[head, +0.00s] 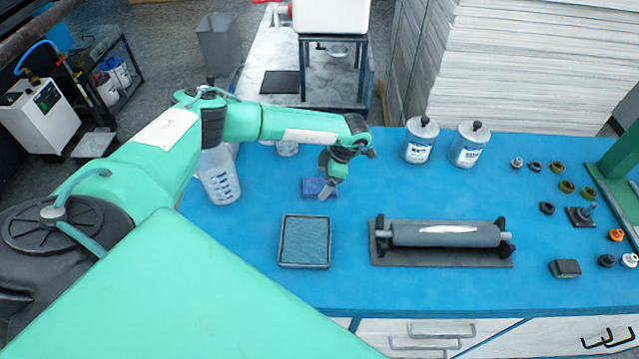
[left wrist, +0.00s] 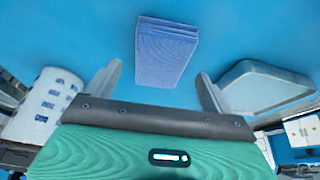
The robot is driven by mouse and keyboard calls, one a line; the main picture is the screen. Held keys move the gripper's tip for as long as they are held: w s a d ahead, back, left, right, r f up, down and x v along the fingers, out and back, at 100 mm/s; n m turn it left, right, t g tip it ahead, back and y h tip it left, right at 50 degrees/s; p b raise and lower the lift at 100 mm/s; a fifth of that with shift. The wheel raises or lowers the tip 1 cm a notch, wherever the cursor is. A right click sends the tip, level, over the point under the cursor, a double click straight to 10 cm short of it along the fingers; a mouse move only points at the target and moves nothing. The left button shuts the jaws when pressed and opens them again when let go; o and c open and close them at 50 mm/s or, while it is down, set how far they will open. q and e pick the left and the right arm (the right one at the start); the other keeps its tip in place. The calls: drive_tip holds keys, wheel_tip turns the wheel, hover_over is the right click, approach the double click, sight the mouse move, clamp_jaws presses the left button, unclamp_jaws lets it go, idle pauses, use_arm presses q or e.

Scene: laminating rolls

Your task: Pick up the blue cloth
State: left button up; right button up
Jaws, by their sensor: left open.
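The blue cloth (head: 313,187) is a small folded blue pad lying flat on the blue table, behind the tray in the head view. In the left wrist view the cloth (left wrist: 165,52) lies ahead, between the lines of the two fingers. My left gripper (head: 328,190) is over the cloth's right part in the head view and hides some of it. In the left wrist view the fingers of my left gripper (left wrist: 158,90) are spread wide with nothing between them. How high they are above the table is hard to tell. My right gripper is not in view.
A shallow dark-rimmed tray (head: 304,265) lies in front of the cloth. A translucent bottle (head: 220,176) stands left. A grey roller on a stand (head: 443,237) is at right, with two labelled cans (head: 421,140) behind. Several small knobs lie far right.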

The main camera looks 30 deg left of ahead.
sight(320, 188)
use_arm(q)
drive_tip(key=shift+x, duration=0.9)
drive_tip(key=shift+f, duration=0.1)
drive_tip(key=shift+f, duration=0.25)
drive_tip(key=shift+c, duration=0.3)
drive_tip(key=c, duration=1)
